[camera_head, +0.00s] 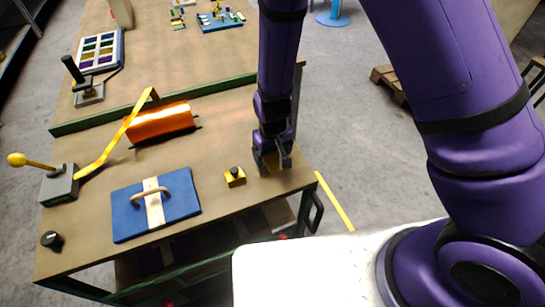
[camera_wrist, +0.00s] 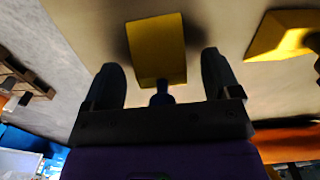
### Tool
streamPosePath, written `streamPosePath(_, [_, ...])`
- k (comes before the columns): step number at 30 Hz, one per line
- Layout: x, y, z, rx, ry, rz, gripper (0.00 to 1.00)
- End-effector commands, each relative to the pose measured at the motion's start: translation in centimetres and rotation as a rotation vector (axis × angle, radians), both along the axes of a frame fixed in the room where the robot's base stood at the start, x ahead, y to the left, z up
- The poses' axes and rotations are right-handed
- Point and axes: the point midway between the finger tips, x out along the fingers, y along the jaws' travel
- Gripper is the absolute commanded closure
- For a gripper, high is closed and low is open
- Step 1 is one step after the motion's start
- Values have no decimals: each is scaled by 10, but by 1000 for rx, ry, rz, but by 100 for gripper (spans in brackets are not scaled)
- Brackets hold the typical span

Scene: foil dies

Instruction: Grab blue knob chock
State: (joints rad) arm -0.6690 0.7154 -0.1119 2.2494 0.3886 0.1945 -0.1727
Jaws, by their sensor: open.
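In the wrist view, a yellow chock (camera_wrist: 157,45) lies on the table between and beyond my two fingertips. Its dark blue knob (camera_wrist: 162,96) points towards the gripper and sits between the fingers, close to the palm. My gripper (camera_wrist: 161,62) is open, with a gap on each side of the knob; neither finger appears to touch it. In the head view, my gripper (camera_head: 272,163) is low over the table's right end and hides most of this chock, with only a bit of yellow showing.
A second yellow chock (camera_head: 235,179) with a black knob stands just left of my gripper; it also shows in the wrist view (camera_wrist: 278,35). A blue plate (camera_head: 125,210) with a handle, an orange roll (camera_head: 160,122) and a grey lever block (camera_head: 60,186) lie further left. The table's right edge is close.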

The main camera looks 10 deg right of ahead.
Motion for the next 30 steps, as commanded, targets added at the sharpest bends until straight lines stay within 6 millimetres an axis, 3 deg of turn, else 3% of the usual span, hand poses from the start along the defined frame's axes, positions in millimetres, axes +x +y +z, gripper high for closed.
streamPosePath(6, [0, 0, -1, 0, -1, 0, 17])
streamPosePath(14, [0, 0, 0, 0, -1, 0, 72])
streamPosePath(30, [6, -5, 10, 1, -3, -2, 72])
